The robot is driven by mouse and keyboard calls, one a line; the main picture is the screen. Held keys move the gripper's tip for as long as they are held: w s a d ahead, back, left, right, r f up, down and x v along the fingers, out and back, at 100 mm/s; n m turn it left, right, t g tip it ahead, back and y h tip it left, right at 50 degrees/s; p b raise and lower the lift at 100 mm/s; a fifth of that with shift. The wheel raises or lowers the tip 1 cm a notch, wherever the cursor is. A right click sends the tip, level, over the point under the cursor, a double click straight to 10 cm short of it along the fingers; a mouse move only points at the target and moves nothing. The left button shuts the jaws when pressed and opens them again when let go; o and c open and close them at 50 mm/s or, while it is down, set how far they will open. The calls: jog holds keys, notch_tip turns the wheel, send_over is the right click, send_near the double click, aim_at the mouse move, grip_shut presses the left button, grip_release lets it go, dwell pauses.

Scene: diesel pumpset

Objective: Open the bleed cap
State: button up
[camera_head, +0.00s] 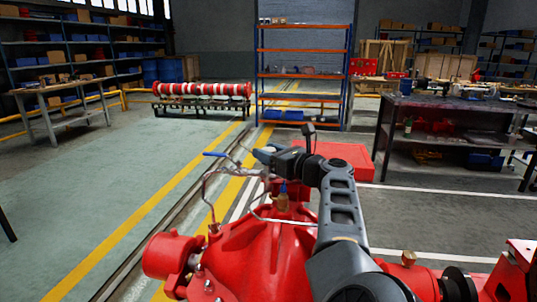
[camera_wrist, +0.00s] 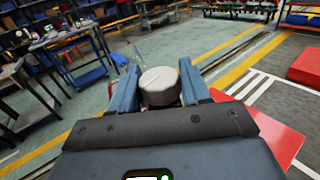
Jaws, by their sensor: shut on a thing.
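The bleed cap (camera_wrist: 159,80) is a round, pale grey cap seen from above in the wrist view. My gripper (camera_wrist: 160,92) has one blue-grey finger on each side of it and is shut on it. In the head view my gripper (camera_head: 262,156) reaches over the top of the red pump casing (camera_head: 265,255), and the cap cannot be made out there. Thin metal pipes (camera_head: 207,190) rise from the casing beside my gripper. A blue lever handle (camera_head: 214,154) sits just left of it.
A brass fitting with a blue top (camera_head: 283,198) stands on the casing below my arm. A red box (camera_head: 340,158) lies on the floor behind. A dark workbench (camera_head: 440,110) stands at right.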

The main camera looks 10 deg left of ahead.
jog(key=o, duration=0.9)
jog(key=shift+o, duration=0.2)
jog(key=p+v, duration=0.1)
jog(key=v, duration=0.6)
jog(key=shift+s+d, duration=0.25)
jog(key=shift+d, duration=0.05)
